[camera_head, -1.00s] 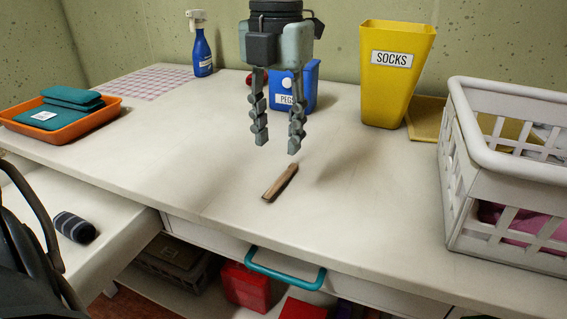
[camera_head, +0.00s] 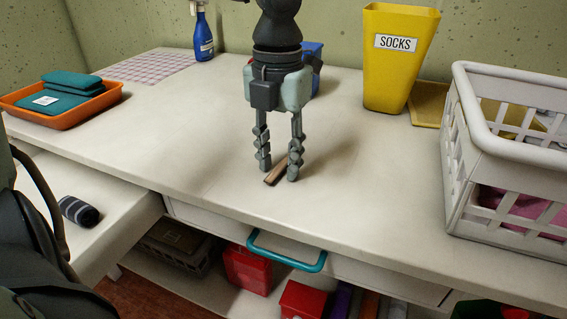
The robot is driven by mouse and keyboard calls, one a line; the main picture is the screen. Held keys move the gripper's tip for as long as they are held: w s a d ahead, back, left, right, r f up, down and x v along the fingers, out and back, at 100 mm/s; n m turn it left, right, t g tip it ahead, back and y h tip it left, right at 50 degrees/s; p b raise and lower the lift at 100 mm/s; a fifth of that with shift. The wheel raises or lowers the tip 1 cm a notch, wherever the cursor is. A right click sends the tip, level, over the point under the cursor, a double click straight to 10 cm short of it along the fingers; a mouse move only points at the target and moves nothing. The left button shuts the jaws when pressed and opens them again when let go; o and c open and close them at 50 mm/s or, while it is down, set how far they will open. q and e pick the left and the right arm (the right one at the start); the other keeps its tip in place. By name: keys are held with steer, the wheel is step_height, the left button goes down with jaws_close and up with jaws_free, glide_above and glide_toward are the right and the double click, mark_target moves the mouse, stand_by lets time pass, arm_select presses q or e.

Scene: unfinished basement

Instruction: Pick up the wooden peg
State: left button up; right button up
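The wooden peg (camera_head: 272,179) is a short brown stick lying on the white worktop, near its front edge. My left gripper (camera_head: 278,172) points straight down over it with its two fingers spread. The fingertips are low, close to the worktop, one to the left of the peg and one to the right. The right finger hides part of the peg. I cannot tell whether either finger touches it. My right gripper is not in view.
A blue peg box (camera_head: 314,50) stands partly hidden behind my gripper. A yellow socks bin (camera_head: 398,70) and a white basket (camera_head: 453,165) stand to the right. An orange tray (camera_head: 68,118) lies at the left. The worktop around the peg is clear.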

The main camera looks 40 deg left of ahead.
arm_select(q)
steer(key=c, duration=0.7)
steer(key=shift+o, duration=0.2)
steer(key=shift+r, duration=0.1)
